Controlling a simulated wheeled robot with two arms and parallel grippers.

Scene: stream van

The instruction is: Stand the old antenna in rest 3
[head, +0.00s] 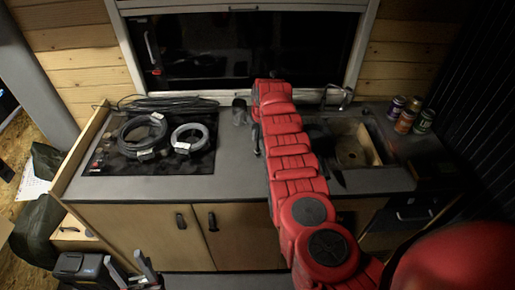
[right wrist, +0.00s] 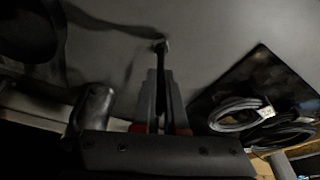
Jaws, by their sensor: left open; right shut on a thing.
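The old antenna appears to be the thin black rod with a small knob at its tip (right wrist: 162,46) in the right wrist view. My right gripper (right wrist: 160,98) is shut on it, and the rod sticks out past the fingers over the grey counter. In the head view my red right arm reaches over the counter and mostly hides this gripper and the rod. My left gripper (head: 131,272) is open and empty at the bottom left, low in front of the cabinets. I cannot make out a numbered rest in either view.
Two cable coils (head: 142,134) (head: 189,139) lie on a black panel at left. A small dark cylindrical thing (head: 239,112) stands by the window. A sink (head: 354,150) with a tap and several cans (head: 405,121) are at right. Bare counter (head: 235,176) lies left of my right arm.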

